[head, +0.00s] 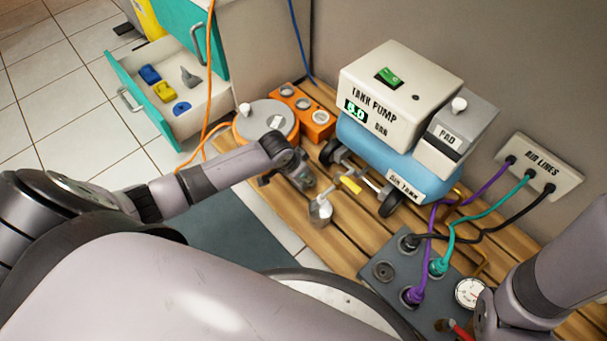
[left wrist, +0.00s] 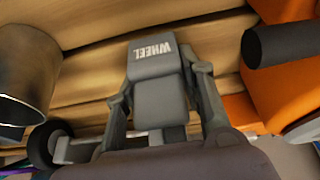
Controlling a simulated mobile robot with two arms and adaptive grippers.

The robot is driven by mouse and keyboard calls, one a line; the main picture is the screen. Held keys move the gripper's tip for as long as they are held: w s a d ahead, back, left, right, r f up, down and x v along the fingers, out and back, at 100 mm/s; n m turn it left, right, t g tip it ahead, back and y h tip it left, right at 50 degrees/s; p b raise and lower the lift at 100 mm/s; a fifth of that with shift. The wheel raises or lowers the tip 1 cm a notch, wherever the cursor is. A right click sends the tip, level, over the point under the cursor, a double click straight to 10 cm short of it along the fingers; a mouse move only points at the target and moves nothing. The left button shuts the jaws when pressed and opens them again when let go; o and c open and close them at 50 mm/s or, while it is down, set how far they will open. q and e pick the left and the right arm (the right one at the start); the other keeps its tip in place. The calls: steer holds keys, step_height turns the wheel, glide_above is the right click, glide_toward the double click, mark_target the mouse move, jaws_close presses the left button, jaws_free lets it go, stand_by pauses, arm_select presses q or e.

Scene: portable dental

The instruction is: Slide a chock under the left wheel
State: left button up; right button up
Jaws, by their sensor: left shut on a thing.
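My left gripper (head: 304,180) is low over the wooden slatted deck, and in the left wrist view (left wrist: 157,85) its two fingers are shut on a grey chock (left wrist: 155,60) marked "WHEEL". The chock's lettered face points away from the palm, above or on the planks; I cannot tell contact. The left wheel (head: 334,152) of the blue air tank (head: 375,150) is black and stands just beyond the gripper in the head view. The other front wheel (head: 390,205) is to its right. My right arm is at the lower right; its fingers are not visible.
A metal cup (head: 320,209) stands close to the left gripper, also at left in the left wrist view (left wrist: 25,75). A yellow piece (head: 350,184) is near the axle. An orange box (head: 304,113) stands behind. A hose panel (head: 385,250) is at front right.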

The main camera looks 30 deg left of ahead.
arm_select(q)
steer(key=shift+w+d, duration=0.3)
steer(key=shift+w, duration=0.55)
steer(key=shift+w+d, duration=0.3)
steer(key=shift+w, duration=0.55)
steer(key=shift+w, duration=0.15)
steer(key=o, duration=1.3)
steer(key=shift+o, duration=0.2)
steer(key=v, duration=1.2)
